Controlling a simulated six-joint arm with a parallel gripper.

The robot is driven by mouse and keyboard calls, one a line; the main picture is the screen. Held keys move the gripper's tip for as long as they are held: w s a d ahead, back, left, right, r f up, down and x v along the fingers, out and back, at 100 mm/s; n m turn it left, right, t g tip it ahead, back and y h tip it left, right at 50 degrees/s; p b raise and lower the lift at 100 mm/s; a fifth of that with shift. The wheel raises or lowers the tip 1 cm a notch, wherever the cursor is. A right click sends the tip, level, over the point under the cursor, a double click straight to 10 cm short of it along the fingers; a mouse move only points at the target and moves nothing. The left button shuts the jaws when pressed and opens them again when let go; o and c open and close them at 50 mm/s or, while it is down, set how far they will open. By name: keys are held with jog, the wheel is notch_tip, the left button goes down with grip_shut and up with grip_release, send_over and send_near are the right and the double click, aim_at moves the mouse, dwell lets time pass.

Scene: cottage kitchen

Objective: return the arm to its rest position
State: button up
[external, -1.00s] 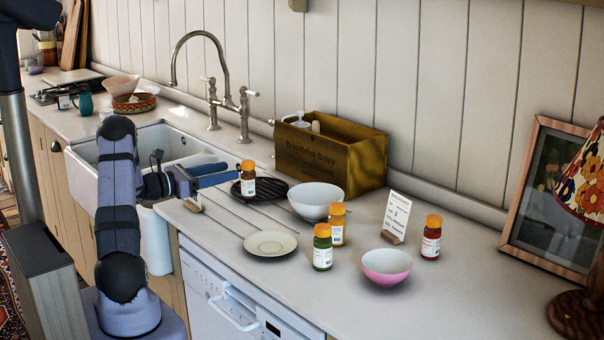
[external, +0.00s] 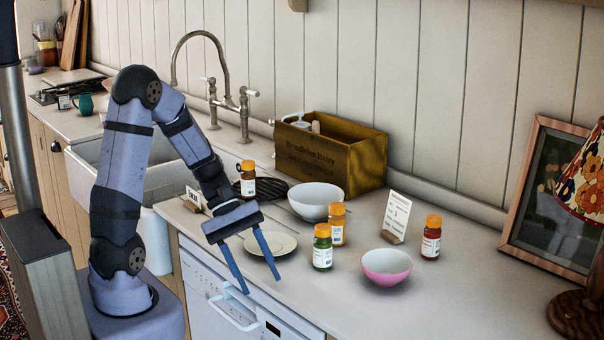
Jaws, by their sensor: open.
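My gripper (external: 262,277) is open and empty. Its two fingers point down and to the right, in front of the counter's front edge and the dishwasher in the picture. The left finger overlaps the dishwasher front, and the right finger overlaps the counter beside the cream plate (external: 285,243). My arm is raised and bent, with its elbow high in front of the sink. I cannot tell the exact gap between the fingers and the counter edge.
A wooden box (external: 335,160) is behind.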

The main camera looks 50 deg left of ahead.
jog(key=s+a+f+m+y, duration=0.1)
jog(key=s+a+m+y, duration=0.2)
jog(key=s+m+y, duration=0.4)
jog(key=m+p, duration=0.1)
jog(key=m, duration=0.4)
jog(key=shift+a+y, duration=0.4)
